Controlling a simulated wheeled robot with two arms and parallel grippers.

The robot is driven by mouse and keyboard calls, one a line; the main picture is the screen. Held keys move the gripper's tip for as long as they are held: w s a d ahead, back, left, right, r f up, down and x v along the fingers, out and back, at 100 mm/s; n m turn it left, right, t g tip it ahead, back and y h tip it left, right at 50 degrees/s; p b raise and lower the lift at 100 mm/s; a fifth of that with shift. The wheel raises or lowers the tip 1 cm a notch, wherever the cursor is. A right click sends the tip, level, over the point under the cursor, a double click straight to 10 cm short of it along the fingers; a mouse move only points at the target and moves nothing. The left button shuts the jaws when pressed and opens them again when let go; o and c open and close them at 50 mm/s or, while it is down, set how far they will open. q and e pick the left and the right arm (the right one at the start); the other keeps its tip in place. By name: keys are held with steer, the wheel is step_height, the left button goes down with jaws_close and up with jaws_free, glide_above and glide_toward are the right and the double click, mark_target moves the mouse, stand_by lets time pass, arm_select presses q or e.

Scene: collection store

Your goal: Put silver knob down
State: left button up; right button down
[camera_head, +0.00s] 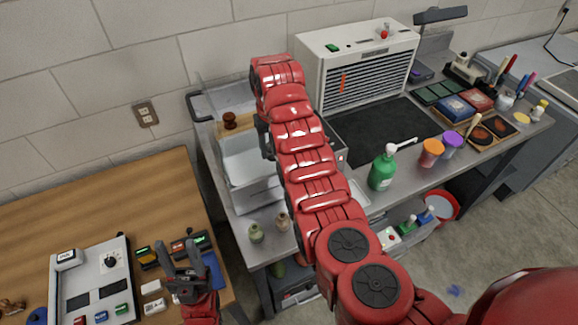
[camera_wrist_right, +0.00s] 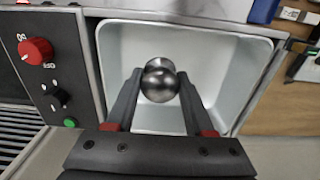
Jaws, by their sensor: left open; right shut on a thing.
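The silver knob (camera_wrist_right: 160,85) is a shiny dark-silver ball with a smaller rounded part behind it. It sits between the fingers of my right gripper (camera_wrist_right: 158,98), which is shut on it. In the right wrist view it appears over the white basin (camera_wrist_right: 230,65); its height above the bottom is hard to tell. In the head view the basin (camera_head: 245,152) stands on the grey bench, and my right arm hides the knob. A dark part of my right gripper (camera_head: 265,138) shows beside the arm. My left gripper (camera_head: 183,262) is open and empty over the wooden table.
A control panel with a red dial (camera_wrist_right: 36,52) adjoins the basin. A white vented unit (camera_head: 356,65), a black mat (camera_head: 385,135) and a green bottle (camera_head: 382,170) stand on the bench. The wooden table (camera_head: 90,205) has clear room at the back.

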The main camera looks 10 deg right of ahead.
mark_target(273, 157)
step_height(273, 157, down, 6)
steer(key=shift+p, duration=1.25)
step_height(273, 157, down, 3)
steer(key=shift+a+r+p, duration=0.1)
steer(key=shift+r+p, duration=0.05)
steer(key=shift+p, duration=0.15)
steer(key=shift+f, duration=0.3)
steer(key=shift+f, duration=0.15)
steer(key=shift+c, duration=1.4)
jaws_free()
